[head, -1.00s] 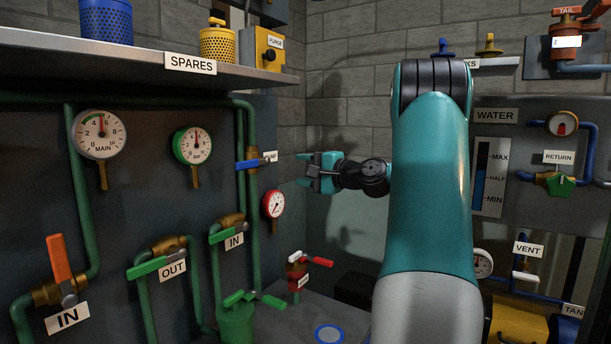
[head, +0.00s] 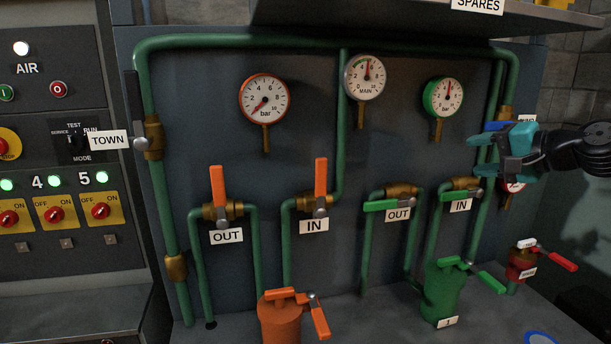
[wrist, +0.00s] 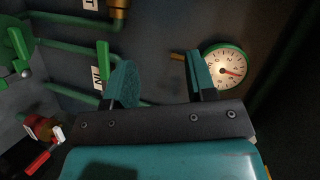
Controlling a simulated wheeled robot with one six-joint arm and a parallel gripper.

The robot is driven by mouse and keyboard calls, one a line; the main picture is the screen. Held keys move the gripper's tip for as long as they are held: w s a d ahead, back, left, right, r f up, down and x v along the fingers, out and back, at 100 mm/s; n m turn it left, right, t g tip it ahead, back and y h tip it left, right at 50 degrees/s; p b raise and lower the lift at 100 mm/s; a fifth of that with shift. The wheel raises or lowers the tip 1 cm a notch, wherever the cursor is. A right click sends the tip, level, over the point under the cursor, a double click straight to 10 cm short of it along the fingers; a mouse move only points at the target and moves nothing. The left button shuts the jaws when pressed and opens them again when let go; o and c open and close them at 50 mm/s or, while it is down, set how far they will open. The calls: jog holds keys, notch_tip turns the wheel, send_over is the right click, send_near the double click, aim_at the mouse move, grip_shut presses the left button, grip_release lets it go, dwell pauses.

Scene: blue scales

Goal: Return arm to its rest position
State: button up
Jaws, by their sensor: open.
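My gripper (head: 484,154) is at the right of the head view, in front of the blue-handled valve on the right-hand green pipe, and it hides part of that valve. It points left, with its two fingers apart and nothing between them. In the wrist view, the open teal fingers of my gripper (wrist: 163,80) show with dark panel between them. A green-rimmed gauge (wrist: 227,68) lies beyond the right finger, and an IN label (wrist: 97,79) lies left of the other. Most of my arm is outside the head view.
The panel carries a red-rimmed gauge (head: 265,99), a MAIN gauge (head: 365,77) and several valves. An orange filter housing (head: 280,322) and a green one (head: 441,290) stand below. A shelf (head: 420,18) overhangs the panel. A red valve (head: 521,263) stands below my gripper.

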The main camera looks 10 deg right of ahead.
jog(key=s+a+f+n+g+y, duration=0.25)
jog(key=a+n+g, duration=0.3)
jog(key=a, duration=0.95)
jog(key=s+a+f+n+g+h, duration=0.1)
jog(key=s+a+f+n+g, duration=0.1)
jog(key=s+a+n, duration=0.3)
jog(key=s+a+f+n+g, duration=0.3)
jog(key=s+a, duration=0.4)
jog(key=a, duration=0.1)
jog(key=s+a+f+n+g+h, duration=0.2)
jog(key=s+n+g, duration=0.1)
jog(key=s, duration=0.7)
jog(key=shift+s+f+n+h, duration=0.2)
jog(key=shift+f+n+h, duration=0.15)
jog(key=shift+n, duration=0.4)
jog(key=shift+s+d, duration=0.1)
jog(key=shift+s, duration=0.1)
jog(key=shift+c, duration=0.2)
